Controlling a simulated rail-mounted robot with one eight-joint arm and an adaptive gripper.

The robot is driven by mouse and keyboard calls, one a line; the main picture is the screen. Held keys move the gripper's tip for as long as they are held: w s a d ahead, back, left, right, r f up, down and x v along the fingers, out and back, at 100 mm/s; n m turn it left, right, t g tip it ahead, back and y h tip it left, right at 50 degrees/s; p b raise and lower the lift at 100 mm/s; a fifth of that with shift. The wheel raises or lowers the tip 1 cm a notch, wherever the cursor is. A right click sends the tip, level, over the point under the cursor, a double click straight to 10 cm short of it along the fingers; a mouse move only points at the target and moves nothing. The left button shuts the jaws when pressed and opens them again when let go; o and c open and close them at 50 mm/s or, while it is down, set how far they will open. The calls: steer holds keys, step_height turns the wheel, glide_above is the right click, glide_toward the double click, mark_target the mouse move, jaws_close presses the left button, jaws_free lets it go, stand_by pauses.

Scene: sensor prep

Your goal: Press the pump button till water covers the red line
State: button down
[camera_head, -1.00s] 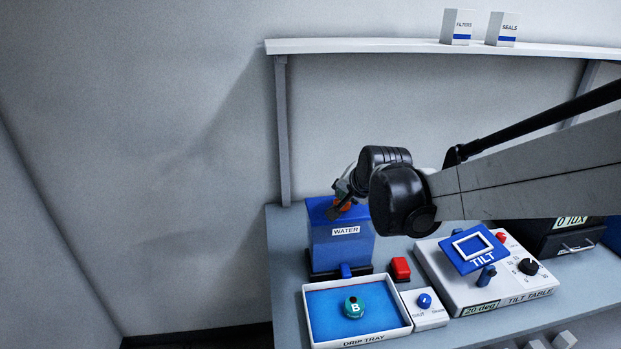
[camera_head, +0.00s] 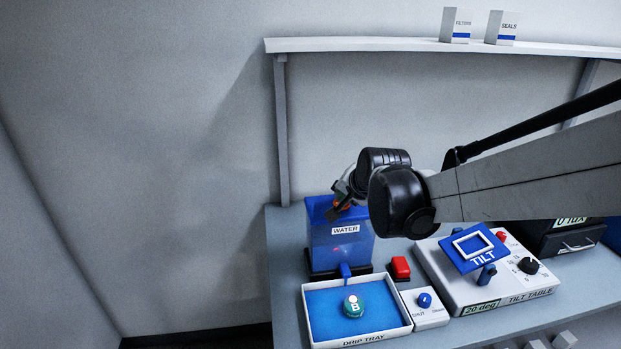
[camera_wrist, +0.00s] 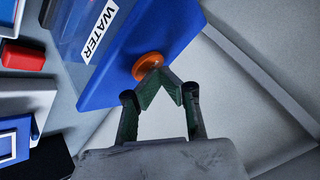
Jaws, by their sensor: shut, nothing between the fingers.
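The water tank (camera_head: 325,250), blue with a WATER label, stands behind the drip tray (camera_head: 408,318). Its orange pump button (camera_wrist: 148,64) is on the blue top. My gripper (camera_wrist: 158,74) is shut, with its fingertips at the button and apparently touching it; in the head view my gripper (camera_head: 338,212) is over the tank top and partly hides the button. A teal round vessel marked B (camera_head: 354,308) sits in the tray in front of the blue spout (camera_head: 345,270). A pale spot shows on the vessel's top. I cannot make out a red line or the water level.
A red block (camera_head: 401,268) and a small white box with a blue knob (camera_head: 425,300) are right of the tray. The tilt table (camera_head: 495,290) stands further right. A shelf (camera_head: 350,45) with two small boxes runs above the bench.

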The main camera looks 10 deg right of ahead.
steer(key=shift+r, duration=0.1)
steer(key=shift+r+p, duration=0.8)
steer(key=shift+r, duration=0.2)
steer(key=shift+r, duration=0.15)
steer(key=shift+r+p, duration=1.75)
steer(key=shift+r, duration=0.65)
steer(key=s+f+n+g+b, duration=0.1)
steer(key=s+f+n+b, duration=0.2)
steer(key=s, duration=1.1)
steer(key=s+f+n+g+b, duration=0.1)
steer(key=s+n, duration=0.4)
steer(key=s, duration=0.8)
step_height(320, 180, down, 3)
steer(key=shift+s+r+h+b, duration=0.1)
steer(key=shift+s+h+b, duration=0.3)
steer(key=shift+b, duration=0.5)
